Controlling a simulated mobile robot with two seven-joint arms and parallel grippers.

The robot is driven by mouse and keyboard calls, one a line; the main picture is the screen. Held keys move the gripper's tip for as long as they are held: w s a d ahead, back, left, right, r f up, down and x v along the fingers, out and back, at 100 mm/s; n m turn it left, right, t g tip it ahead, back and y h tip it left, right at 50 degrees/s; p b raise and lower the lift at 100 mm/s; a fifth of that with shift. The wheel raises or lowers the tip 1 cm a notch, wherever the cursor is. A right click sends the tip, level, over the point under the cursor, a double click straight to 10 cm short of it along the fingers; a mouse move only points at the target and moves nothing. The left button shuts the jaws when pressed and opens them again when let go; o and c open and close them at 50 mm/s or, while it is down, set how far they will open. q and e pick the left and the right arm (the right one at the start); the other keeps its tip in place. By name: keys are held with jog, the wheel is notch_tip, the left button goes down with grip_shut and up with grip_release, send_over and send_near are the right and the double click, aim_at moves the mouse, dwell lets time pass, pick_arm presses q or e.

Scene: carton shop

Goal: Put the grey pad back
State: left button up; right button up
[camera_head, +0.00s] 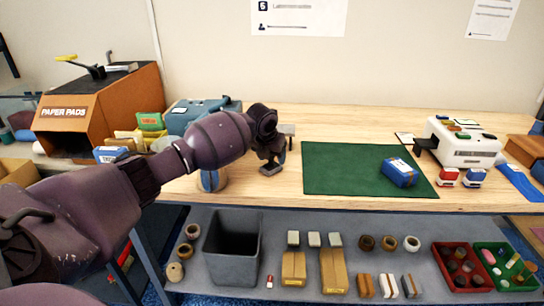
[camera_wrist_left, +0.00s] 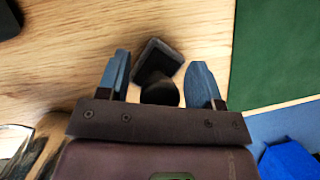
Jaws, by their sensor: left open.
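A dark grey block (camera_wrist_left: 158,62) with a rounded dark knob lies on the wooden bench (camera_wrist_left: 60,60) in the left wrist view. It is the likeliest grey pad, though I cannot tell for sure. My left gripper (camera_wrist_left: 163,85) is open, with one blue finger on each side of the knob; I cannot tell whether they touch it. In the head view my left gripper (camera_head: 278,150) is low over the bench, left of the green mat (camera_head: 340,165). Its wrist partly hides what lies there. My right gripper is not in view.
A blue-and-white packet (camera_head: 399,172) lies on the mat. An orange PAPER PADS box (camera_head: 110,105) and small cartons stand at left; a white device (camera_head: 462,143) stands at right. A grey bin (camera_head: 232,248) and small goods fill the lower shelf (camera_head: 380,235).

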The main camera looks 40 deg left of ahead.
pick_arm(q)
jog(key=p+v, duration=0.2)
jog(key=v, duration=1)
dwell(0.3)
